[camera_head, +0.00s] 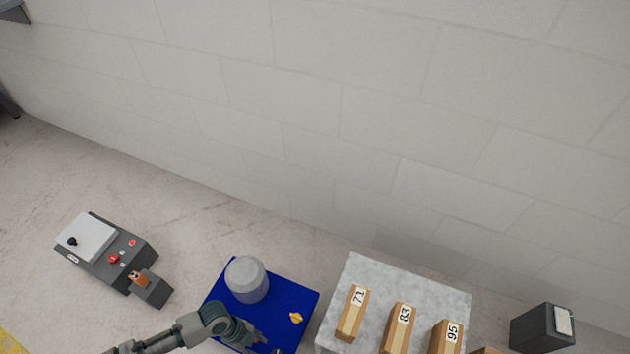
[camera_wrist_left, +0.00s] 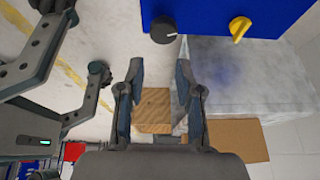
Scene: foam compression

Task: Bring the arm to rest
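My left gripper (camera_head: 258,340) comes in from the lower left in the head view, over the front part of a blue platform (camera_head: 285,287). In the left wrist view its two fingers (camera_wrist_left: 158,75) stand apart with a gap between them. No object shows pinched at the tips. A tan wood-grained surface (camera_wrist_left: 153,112) shows through the gap, and its distance is unclear.
A grey cylinder (camera_head: 247,279) and yellow knob (camera_head: 296,318) are on the platform. Right of it, a marble-like slab (camera_head: 375,275) carries blocks marked 71 (camera_head: 352,315), 83 (camera_head: 398,328) and 95 (camera_head: 446,337). A control box (camera_head: 105,250) is left; a dark box (camera_head: 541,327) is right.

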